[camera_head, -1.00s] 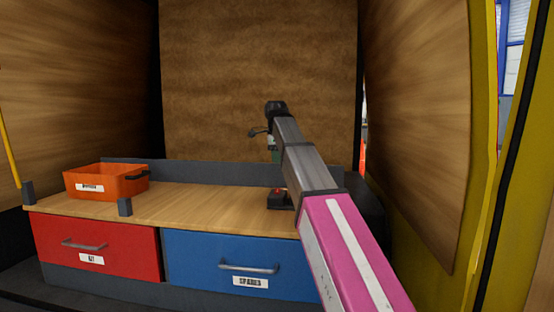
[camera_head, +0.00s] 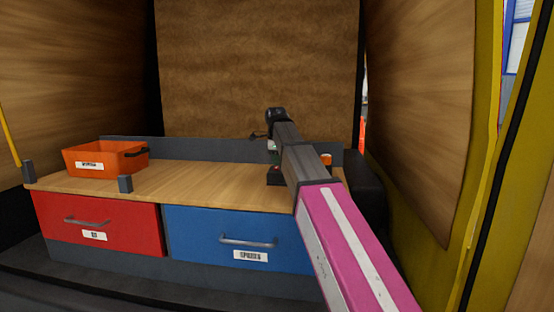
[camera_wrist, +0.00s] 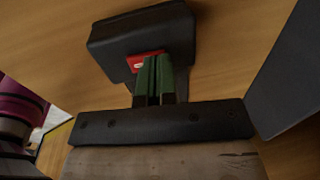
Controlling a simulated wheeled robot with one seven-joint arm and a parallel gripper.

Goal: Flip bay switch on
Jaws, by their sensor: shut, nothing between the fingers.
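The bay switch is a dark box (camera_wrist: 120,45) with a red rocker (camera_wrist: 146,60) on its face, standing on the wooden worktop. In the head view the switch box (camera_head: 274,177) shows partly beside my arm, low on the right part of the bench. My gripper (camera_wrist: 154,62) has green fingers pressed together with nothing between them. In the wrist view the fingertips overlap the lower part of the red rocker; whether they touch it I cannot tell. In the head view my arm hides most of the gripper. The fingers cover part of the rocker, so its position is unclear.
An orange bin (camera_head: 105,158) stands at the left of the worktop (camera_head: 190,180). Below are a red drawer (camera_head: 98,222) and a blue drawer (camera_head: 240,238) with handles. A small orange thing (camera_head: 326,160) shows right of my arm. The worktop's middle is clear.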

